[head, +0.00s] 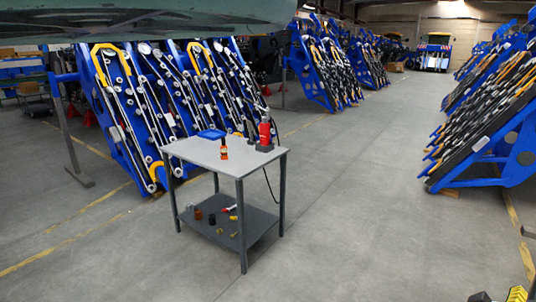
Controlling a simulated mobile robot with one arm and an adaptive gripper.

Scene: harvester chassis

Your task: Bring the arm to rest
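My gripper is not recognisable in the head view, so I cannot see what its fingers hold. Some dark and yellow parts show at the bottom right edge, cut off by the frame. I cannot tell what they belong to. No part of the arm is clearly visible.
A grey two-level table (202,152) stands left of centre, with a red tool (265,134), an orange-black tool (224,149) and a blue tray (211,134) on top. Blue racks (508,152) line both sides. A large greenish body (150,20) overhangs above. The right-centre floor is clear.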

